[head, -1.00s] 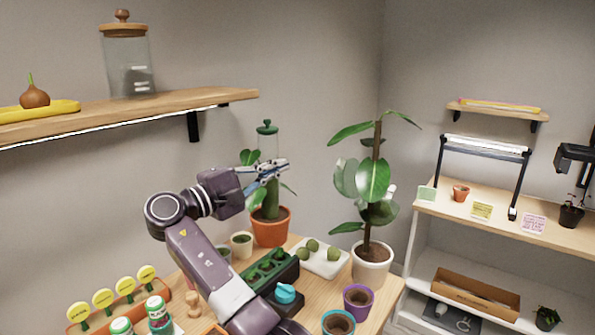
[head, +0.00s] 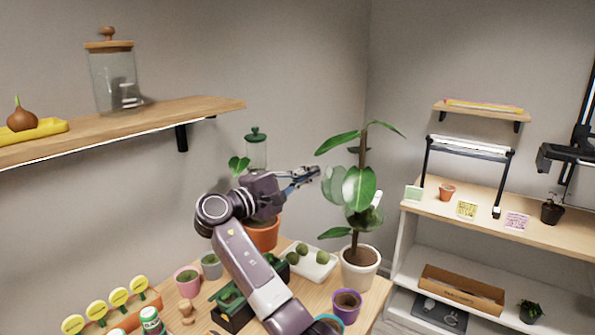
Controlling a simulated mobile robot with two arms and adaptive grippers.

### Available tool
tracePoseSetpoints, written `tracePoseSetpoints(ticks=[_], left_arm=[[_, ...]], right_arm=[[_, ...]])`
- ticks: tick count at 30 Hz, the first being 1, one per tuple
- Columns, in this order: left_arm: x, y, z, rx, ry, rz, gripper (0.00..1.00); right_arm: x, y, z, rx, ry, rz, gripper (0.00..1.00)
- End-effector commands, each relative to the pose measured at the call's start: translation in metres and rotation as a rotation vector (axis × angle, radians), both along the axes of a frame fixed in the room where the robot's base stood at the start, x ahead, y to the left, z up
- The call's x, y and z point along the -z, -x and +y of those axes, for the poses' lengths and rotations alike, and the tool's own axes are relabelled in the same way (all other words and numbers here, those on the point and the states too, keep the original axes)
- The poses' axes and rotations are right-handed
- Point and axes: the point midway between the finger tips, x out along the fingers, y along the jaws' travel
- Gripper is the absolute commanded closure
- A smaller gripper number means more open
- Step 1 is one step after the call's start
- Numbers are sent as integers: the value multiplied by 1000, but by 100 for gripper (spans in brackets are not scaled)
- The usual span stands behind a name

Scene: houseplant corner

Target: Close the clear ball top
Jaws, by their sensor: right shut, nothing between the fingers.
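The potted rubber plant (head: 361,188) stands upright in a white pot (head: 360,268) at the table's back right. A small pale, whitish piece (head: 377,198) shows at the right edge of its leaves. My right gripper (head: 313,174) is shut and empty, level with the leaves and just left of the plant in the picture. I cannot tell whether it touches a leaf. My left gripper is not in view.
A clear, green-lidded vessel (head: 256,152) and an orange pot (head: 264,236) stand behind my right arm. A white tray (head: 322,272) with green balls, a purple pot (head: 346,303) and small pots crowd the table. A wooden shelf (head: 110,130) juts out at upper left.

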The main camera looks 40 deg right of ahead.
Motion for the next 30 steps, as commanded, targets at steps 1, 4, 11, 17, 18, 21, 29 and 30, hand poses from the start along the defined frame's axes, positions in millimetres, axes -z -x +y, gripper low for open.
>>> tracePoseSetpoints(ticks=[1,4,11,17,18,21,29,30], left_arm=[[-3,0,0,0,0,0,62],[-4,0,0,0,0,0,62],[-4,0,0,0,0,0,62],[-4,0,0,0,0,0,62],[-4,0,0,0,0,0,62],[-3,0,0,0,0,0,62],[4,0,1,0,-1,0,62],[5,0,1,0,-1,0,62]], right_arm=[[-2,4,-1,0,0,0,100],[-2,8,-2,0,0,1,100],[-2,9,-2,0,0,1,100],[-2,9,-2,0,0,0,100],[-3,10,-2,0,-1,-3,100],[-3,11,-3,0,-5,-16,100],[-9,22,-6,-1,-38,-131,100],[-10,25,-7,-1,-47,-158,100]])
